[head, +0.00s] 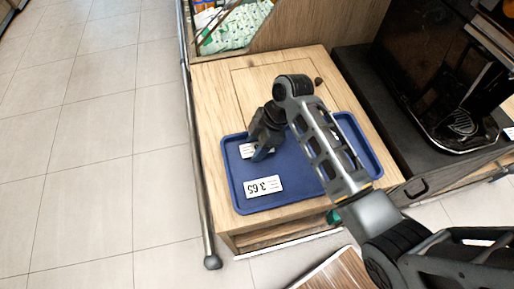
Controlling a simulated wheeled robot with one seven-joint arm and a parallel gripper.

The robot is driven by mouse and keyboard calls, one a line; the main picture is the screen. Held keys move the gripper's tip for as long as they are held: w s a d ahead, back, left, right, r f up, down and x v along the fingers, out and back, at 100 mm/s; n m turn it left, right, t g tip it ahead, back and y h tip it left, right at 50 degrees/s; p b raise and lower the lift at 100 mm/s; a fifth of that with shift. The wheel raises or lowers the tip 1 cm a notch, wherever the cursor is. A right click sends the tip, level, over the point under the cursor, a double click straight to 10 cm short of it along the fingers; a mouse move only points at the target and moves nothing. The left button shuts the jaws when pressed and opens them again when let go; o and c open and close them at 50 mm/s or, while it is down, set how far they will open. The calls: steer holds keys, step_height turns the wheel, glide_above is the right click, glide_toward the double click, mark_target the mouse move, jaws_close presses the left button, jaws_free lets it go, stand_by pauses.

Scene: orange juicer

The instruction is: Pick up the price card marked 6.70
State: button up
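A white price card (263,187) lies flat near the front of the blue tray (232,190). It reads 3.65, upside down in the picture. A second white card (246,150) lies at the tray's left side, partly covered by my gripper (260,154). Its marking cannot be read. My gripper points down at the tray, right beside this second card. I cannot tell whether it touches the card or how far apart its fingers are. No card marked 6.70 can be read. My arm hides the tray's middle and part of its right side.
The tray sits on a wooden counter (215,95). A metal rail (200,165) runs along the counter's left edge. A black machine (440,90) stands at the right. A wooden bin with green-patterned packaging (235,30) is at the back. Tiled floor lies open at the left.

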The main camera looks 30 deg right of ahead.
steer(key=c, duration=0.7)
steer(key=shift+o, duration=0.2)
steer(key=shift+r, duration=0.1)
